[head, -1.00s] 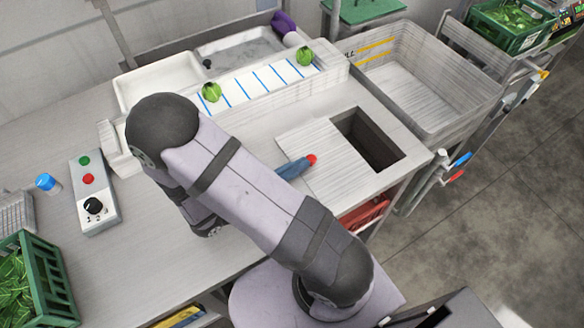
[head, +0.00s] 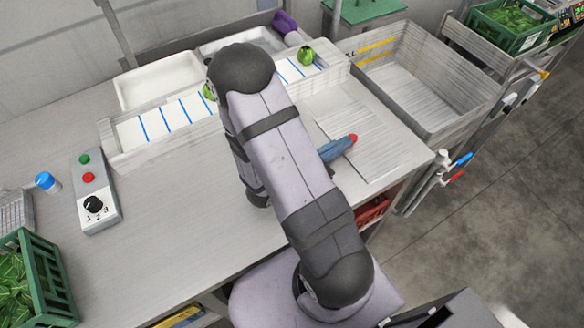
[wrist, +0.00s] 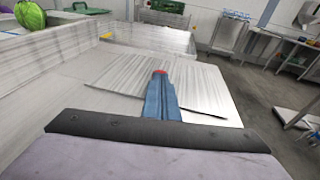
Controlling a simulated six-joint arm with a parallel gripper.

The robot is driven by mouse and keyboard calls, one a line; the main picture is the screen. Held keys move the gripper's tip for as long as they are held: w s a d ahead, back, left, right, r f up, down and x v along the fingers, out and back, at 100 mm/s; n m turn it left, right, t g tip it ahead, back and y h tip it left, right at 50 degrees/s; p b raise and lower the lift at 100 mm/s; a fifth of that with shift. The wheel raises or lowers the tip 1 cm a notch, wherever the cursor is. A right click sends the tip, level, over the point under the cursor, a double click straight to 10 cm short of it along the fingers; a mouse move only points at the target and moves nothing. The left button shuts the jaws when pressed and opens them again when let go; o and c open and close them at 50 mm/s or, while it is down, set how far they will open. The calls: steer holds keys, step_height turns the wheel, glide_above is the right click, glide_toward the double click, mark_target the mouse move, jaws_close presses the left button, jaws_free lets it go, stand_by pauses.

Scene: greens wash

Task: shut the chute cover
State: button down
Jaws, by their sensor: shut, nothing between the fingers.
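The chute cover (head: 376,147) is a flat pale ribbed panel at the right end of the counter. It now lies over the place of the dark chute opening, and no dark hole shows in the head view. In the wrist view the cover (wrist: 205,90) lies flat ahead of me. My gripper (head: 352,138) has blue fingers with a red tip and is shut with nothing in it. Its tip is over the cover's left part; I cannot tell whether it touches. The red tip also shows in the wrist view (wrist: 160,73).
A white belt with blue lines (head: 185,112) carries green heads (head: 306,55) behind my arm. A deep grey bin (head: 425,80) stands right of the counter. A control box (head: 95,190) and green crate (head: 40,280) are at left. The front middle counter is clear.

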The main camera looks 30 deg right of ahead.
steer(key=shift+r, duration=0.2)
steer(key=shift+s+a, duration=0.15)
steer(key=shift+a, duration=0.4)
steer(key=v, duration=1.3)
steer(key=shift+b, duration=0.35)
